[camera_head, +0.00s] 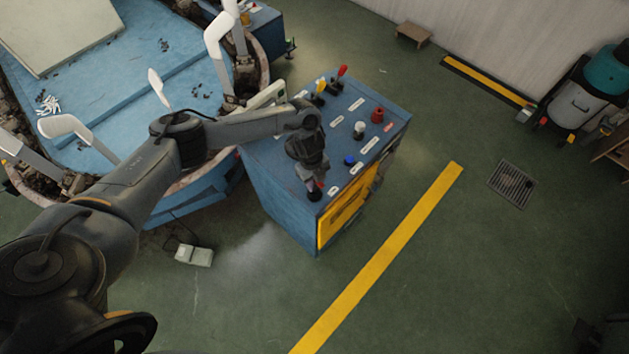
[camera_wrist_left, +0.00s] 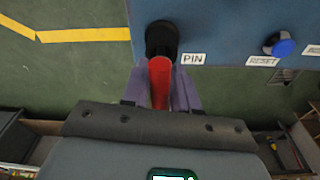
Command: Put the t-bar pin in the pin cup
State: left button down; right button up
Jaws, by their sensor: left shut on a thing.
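The pin cup (camera_head: 314,194) is a small black round cup at the front left corner of the blue cabinet top. It also shows in the left wrist view (camera_wrist_left: 161,36), beside a white PIN label (camera_wrist_left: 193,59). My left gripper (camera_head: 311,179) is over this corner, close to the cup. In the left wrist view its purple fingers (camera_wrist_left: 160,78) are shut on the red t-bar pin (camera_wrist_left: 159,83). The pin's far end meets the cup's near edge in that view; I cannot tell whether it is inside. My right gripper is out of view.
The blue cabinet (camera_head: 278,198) carries a blue RESET button (camera_wrist_left: 279,44), a red knob (camera_head: 377,115) and levers (camera_head: 340,72). The round blue machine (camera_head: 150,60) with white sock forms stands left. Green floor with a yellow stripe (camera_head: 390,250) is open at right.

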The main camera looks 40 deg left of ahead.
pick_arm(q)
jog(key=shift+f, duration=0.3)
jog(key=shift+f+b, duration=0.35)
jog(key=shift+f, duration=0.1)
jog(key=c, duration=0.9)
grip_release()
jog(key=shift+o, duration=0.2)
